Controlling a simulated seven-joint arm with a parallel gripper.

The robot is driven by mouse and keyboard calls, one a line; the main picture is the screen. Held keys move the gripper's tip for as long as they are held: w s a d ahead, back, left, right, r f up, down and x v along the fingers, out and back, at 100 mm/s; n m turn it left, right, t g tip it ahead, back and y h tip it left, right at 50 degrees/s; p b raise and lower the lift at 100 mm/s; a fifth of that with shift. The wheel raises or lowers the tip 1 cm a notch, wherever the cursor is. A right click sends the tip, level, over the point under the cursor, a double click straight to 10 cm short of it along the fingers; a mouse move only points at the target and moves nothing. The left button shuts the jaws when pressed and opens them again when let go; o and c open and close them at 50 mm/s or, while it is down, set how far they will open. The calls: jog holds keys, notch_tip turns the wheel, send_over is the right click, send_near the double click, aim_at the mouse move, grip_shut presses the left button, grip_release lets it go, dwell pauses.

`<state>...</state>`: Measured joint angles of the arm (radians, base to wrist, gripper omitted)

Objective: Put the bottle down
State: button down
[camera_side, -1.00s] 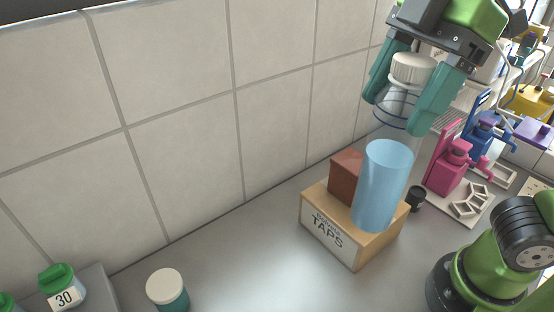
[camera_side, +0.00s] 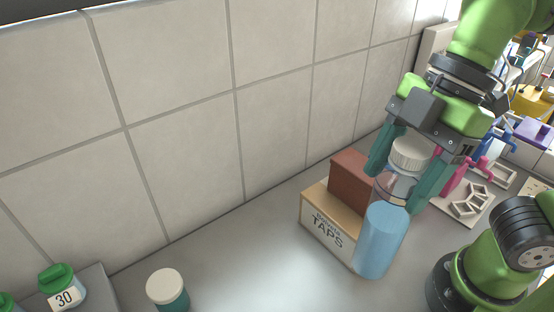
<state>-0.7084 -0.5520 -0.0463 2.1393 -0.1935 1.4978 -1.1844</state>
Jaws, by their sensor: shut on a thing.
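The bottle (camera_side: 383,240) is clear with blue liquid in its lower part and a white ribbed cap (camera_side: 411,154). It is nearly upright, leaning slightly in the picture. My gripper (camera_side: 402,190) is above it with its two teal fingers on either side of the bottle's neck, shut on it. The bottle's lower end is in front of and to the right of the box labelled TAPS, low over the grey bench (camera_side: 240,270). I cannot tell whether its base touches the bench.
The TAPS box (camera_side: 327,232) with a reddish-brown block (camera_side: 351,177) on it stands close at the left. A white-lidded jar (camera_side: 167,290) and a green-capped bottle marked 30 (camera_side: 62,288) are at the lower left. The tiled wall is behind. Bench between jar and box is clear.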

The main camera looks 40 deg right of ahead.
aim_at(387, 213)
notch_tip(387, 213, down, 7)
jog(key=shift+f, duration=0.1)
jog(key=shift+w+a+f, duration=0.15)
jog(key=shift+w+f, duration=0.05)
jog(key=w+a+f, duration=0.5)
jog(key=w+a, duration=0.5)
jog(key=a, duration=0.1)
jog(key=shift+w+a, duration=0.15)
jog(key=shift+a, duration=0.25)
jog(key=shift+f, duration=0.1)
jog(key=shift+c, duration=0.9)
grip_release()
jog(key=shift+f, duration=0.1)
